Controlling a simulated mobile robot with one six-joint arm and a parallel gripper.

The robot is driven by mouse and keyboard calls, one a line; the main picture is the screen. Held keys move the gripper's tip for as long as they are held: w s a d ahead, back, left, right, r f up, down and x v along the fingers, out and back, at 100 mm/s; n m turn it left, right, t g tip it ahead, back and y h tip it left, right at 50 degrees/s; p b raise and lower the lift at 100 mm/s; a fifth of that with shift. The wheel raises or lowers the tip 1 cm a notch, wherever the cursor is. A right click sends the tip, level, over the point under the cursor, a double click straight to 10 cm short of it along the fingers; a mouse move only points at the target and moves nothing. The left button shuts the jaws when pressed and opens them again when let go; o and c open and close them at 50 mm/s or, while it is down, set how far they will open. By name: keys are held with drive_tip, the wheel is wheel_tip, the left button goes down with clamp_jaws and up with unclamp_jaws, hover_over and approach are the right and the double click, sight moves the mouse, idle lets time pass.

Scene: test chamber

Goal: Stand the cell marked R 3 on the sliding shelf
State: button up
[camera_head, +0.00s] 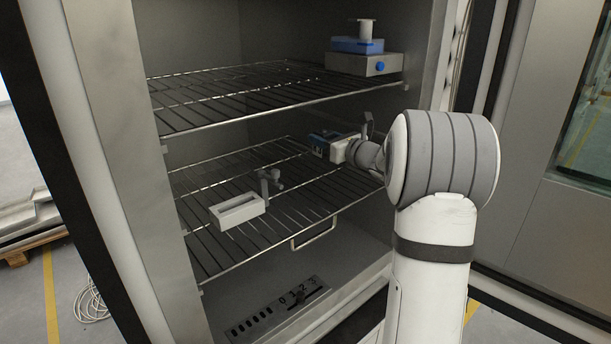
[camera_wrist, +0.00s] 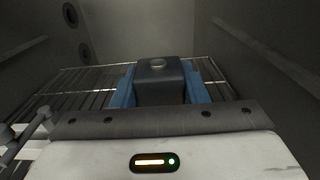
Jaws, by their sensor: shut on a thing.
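My gripper (camera_head: 322,145) reaches into the chamber over the back right part of the lower wire shelf (camera_head: 215,245), which has a pull handle (camera_head: 313,232) at its front. In the wrist view the blue fingers of my gripper (camera_wrist: 160,84) are shut on a dark grey cell (camera_wrist: 160,88) with a round, light cap on top. No marking on the cell shows, so I cannot tell whether it is R 3. In the head view the gripper and arm mostly hide it. I cannot tell whether its base touches the shelf.
A white open-topped holder (camera_head: 238,211) with a grey clamp (camera_head: 268,183) stands on the lower shelf, front left. The upper shelf (camera_head: 230,95) carries a metal box (camera_head: 350,63) with a blue block and a pale cylinder. The chamber walls stand close at both sides.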

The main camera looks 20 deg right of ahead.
wheel_tip(320, 180, down, 10)
drive_tip(key=shift+d+r+p, duration=0.15)
drive_tip(key=shift+r+p, duration=0.05)
drive_tip(key=shift+p, duration=0.85)
drive_tip(key=shift+s, duration=0.1)
drive_tip(key=o, duration=1.2)
drive_tip(key=shift+f, duration=0.1)
